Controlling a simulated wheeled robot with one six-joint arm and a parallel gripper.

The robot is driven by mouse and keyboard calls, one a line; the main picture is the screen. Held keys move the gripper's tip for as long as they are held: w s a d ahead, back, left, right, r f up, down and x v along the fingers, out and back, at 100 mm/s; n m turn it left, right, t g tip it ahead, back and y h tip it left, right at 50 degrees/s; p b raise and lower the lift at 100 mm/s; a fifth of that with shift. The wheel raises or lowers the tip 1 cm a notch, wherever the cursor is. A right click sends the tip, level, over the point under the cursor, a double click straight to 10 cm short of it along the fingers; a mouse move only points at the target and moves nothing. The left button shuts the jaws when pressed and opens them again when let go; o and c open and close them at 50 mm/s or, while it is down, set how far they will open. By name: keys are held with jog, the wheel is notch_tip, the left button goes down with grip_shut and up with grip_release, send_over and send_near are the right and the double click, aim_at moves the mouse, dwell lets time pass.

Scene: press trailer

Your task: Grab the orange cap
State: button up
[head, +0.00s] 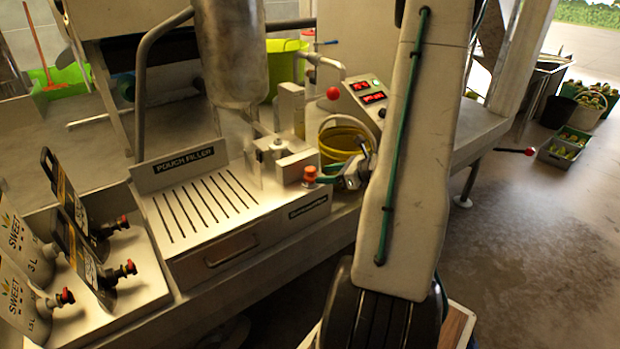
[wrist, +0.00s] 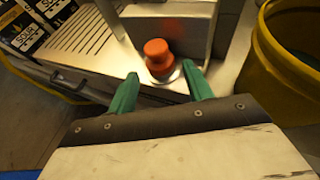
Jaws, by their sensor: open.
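The orange cap (head: 310,174) stands at the right front corner of the pouch filler (head: 215,195), beside the filler's metal block. In the wrist view the orange cap (wrist: 157,56) sits on a round metal base and shows between and just beyond the green fingertips. My gripper (head: 338,180) is open, with its two green fingers on either side of the cap's line in the wrist view (wrist: 163,85). The fingers look empty. I cannot tell whether either finger touches the cap.
A yellow bucket (head: 343,140) stands close behind my gripper and at the right in the wrist view (wrist: 292,60). Pouches with red caps (head: 85,235) stand in a tray at the left.

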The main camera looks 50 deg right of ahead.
aim_at(314, 174)
jog(key=x, duration=0.4)
jog(key=shift+w+a, duration=0.2)
jog(key=shift+w, duration=0.15)
jog(key=c, duration=0.8)
jog(key=shift+r, duration=0.15)
